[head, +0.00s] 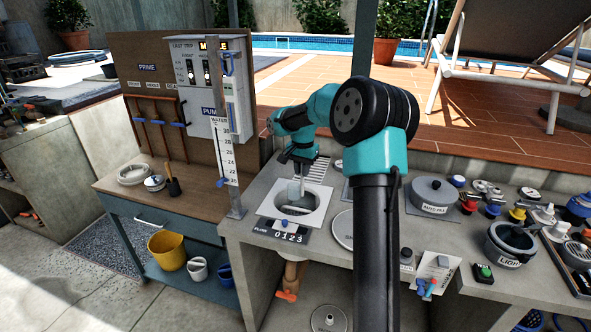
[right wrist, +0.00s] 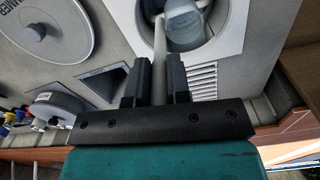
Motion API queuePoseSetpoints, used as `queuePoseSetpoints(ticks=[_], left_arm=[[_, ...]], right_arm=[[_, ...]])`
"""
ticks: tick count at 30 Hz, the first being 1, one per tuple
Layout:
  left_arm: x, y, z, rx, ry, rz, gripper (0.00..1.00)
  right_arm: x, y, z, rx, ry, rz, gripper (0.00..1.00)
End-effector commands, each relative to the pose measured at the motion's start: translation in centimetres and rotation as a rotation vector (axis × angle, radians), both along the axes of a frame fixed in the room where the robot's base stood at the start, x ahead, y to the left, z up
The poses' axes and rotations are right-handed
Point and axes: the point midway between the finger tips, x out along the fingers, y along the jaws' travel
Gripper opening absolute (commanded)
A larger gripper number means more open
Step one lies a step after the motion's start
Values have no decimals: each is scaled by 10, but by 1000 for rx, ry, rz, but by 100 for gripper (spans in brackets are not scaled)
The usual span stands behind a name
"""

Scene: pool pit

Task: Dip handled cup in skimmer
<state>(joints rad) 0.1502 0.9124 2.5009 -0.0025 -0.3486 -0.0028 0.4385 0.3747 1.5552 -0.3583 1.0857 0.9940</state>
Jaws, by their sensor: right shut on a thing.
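The skimmer (head: 316,218) is a white square plate with a round dark opening, set in the grey counter. It also shows at the top of the right wrist view (right wrist: 245,15). My right gripper (head: 297,165) is over the skimmer's far edge, its fingers (right wrist: 159,82) shut on the pale handle of the handled cup. The cup (right wrist: 183,26) is pale and bluish, and in the right wrist view it overlaps the opening. In the head view the cup (head: 294,189) is small and partly hidden; I cannot tell how deep it sits. My left gripper is not in view.
A counter plate reading 0123 (head: 285,233) lies in front of the skimmer. A post with a water scale (head: 226,160) stands to its left. A grey lidded pot (head: 433,192) and several small caps and valves crowd the counter at right.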

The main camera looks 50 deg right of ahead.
Motion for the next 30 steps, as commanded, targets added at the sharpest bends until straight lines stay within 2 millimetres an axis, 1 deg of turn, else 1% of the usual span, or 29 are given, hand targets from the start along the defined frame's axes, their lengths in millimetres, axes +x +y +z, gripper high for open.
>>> queuePoseSetpoints(ticks=[14,30], left_arm=[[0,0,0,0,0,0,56],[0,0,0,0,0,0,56]], right_arm=[[0,1,-3,0,0,2,0],[0,1,-30,0,1,2,0]])
